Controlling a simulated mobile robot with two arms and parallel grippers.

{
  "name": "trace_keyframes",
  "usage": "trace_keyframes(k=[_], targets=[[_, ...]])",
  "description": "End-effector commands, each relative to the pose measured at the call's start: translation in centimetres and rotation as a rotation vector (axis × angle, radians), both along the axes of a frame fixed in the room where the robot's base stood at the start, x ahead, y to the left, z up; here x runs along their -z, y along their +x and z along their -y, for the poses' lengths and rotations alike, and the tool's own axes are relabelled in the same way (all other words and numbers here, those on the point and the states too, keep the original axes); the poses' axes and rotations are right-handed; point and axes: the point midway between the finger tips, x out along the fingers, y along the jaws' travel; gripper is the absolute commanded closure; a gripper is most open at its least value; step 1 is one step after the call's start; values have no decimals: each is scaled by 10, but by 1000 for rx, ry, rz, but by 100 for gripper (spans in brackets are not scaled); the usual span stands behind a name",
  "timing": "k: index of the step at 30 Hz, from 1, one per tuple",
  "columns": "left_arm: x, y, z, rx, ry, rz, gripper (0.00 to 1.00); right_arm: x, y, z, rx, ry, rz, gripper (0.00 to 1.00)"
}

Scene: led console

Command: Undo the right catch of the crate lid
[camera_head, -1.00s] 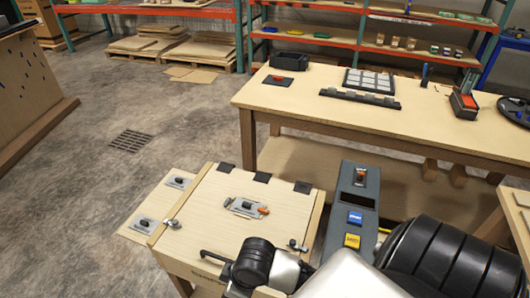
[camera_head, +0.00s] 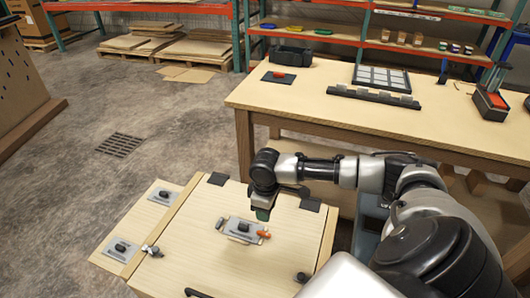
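The wooden crate's lid (camera_head: 200,255) lies shut at the bottom centre. The right catch (camera_head: 302,277) is a small dark piece at the lid's front right; its exact position is hard to tell. The left catch (camera_head: 152,250), metal with a dark knob, sits at the front left. My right gripper (camera_head: 262,214) comes in from the right and points down over the back part of the lid, apart from the right catch. Its fingers are too small and dark to show whether they are open. My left gripper is out of view.
A metal slide bolt with an orange end (camera_head: 242,230) is on the lid. Two small plates with black knobs lie on the side board (camera_head: 140,218). A long workbench (camera_head: 300,93) stands behind. My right arm partly hides the grey console (camera_head: 368,235).

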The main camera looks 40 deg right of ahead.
Motion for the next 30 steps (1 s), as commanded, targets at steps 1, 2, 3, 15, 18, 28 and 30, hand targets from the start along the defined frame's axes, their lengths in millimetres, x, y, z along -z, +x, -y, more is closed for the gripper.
trace_keyframes(k=[1, 2, 3, 15, 18, 28, 30], targets=[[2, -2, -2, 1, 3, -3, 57, 3, 0, 0, 1, 0, -1, 61], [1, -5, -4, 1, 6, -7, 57, 5, 0, 1, 2, 0, -2, 61], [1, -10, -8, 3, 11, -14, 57, 8, 0, 0, 1, 1, -2, 61], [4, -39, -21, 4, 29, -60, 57, 78, -1, -1, 1, 1, -2, 61], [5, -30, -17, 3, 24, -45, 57, 93, -1, -1, 1, 2, -1, 61], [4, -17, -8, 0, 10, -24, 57, 108, -1, -1, -1, 1, 0, 61], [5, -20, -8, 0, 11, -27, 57, 108, -1, -1, -1, 1, 0, 61]])
